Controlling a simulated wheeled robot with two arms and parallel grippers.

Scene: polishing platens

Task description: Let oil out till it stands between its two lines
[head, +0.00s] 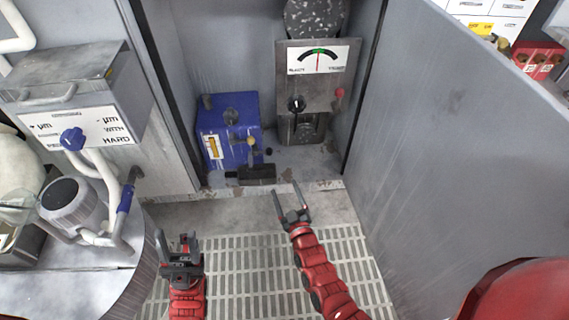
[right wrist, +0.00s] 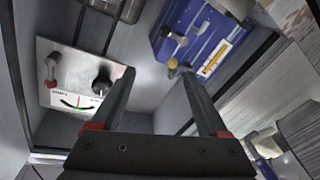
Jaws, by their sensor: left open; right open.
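A blue oil tank (head: 243,112) stands on the floor of the open cabinet, left of the meter panel. On its front is an upright sight gauge (head: 214,147) with a yellow-orange strip; its lines and oil level are too small to read. A yellow knob (head: 251,141) sticks out low on the tank's front, above a dark tray (head: 257,174). The right wrist view also shows the tank (right wrist: 196,22), gauge (right wrist: 214,60) and yellow knob (right wrist: 173,64). My right gripper (head: 287,190) is open and empty, short of the cabinet sill. My left gripper (head: 177,240) is open and empty over the grating.
A meter panel (head: 318,88) with a black knob (head: 296,104) and a red-tipped lever (head: 339,93) stands right of the tank. The open cabinet door (head: 450,140) bounds the right side. A grey machine with a blue knob (head: 73,138) and pipes stands at left.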

